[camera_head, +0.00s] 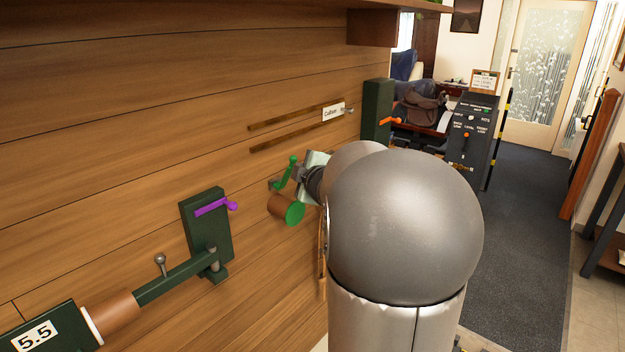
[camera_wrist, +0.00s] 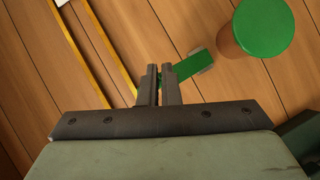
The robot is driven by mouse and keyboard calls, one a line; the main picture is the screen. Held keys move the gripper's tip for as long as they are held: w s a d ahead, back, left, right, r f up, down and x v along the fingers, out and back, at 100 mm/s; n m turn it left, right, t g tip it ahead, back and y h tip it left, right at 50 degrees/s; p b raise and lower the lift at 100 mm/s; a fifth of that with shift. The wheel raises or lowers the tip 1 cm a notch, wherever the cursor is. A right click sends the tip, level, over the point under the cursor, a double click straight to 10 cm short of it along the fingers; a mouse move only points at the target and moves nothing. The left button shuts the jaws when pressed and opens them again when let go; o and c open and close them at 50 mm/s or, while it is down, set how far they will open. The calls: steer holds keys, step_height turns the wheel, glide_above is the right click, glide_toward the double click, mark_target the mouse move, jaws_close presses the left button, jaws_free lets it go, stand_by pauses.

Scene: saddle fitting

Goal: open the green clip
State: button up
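The green clip (camera_head: 286,172) is a small green lever on the wooden wall, just above a brown cylinder with a green end face (camera_head: 294,213). In the wrist view, the clip (camera_wrist: 188,67) is a short green bar with a grey piece at its right end. My gripper (camera_wrist: 160,72) has its two dark fingers close together, with a narrow gap in which a little green shows. The fingers seem closed around the clip's near end, and the right finger hides part of it. In the head view my arm covers most of the gripper.
The green-ended cylinder (camera_wrist: 264,28) stands close, right of the fingers. Two slots (camera_head: 295,130) run along the wall above. A dark bracket with a purple lever (camera_head: 216,206) is at left, and one with an orange lever (camera_head: 390,121) is beyond my arm.

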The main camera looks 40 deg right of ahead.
steer(key=o, duration=0.5)
steer(key=shift+a+f, duration=0.15)
steer(key=shift+o, duration=0.6)
steer(key=shift+s+f, duration=0.1)
steer(key=shift+f, duration=0.05)
steer(key=v, duration=1.7)
steer(key=shift+p, duration=0.4)
steer(key=shift+s, duration=0.15)
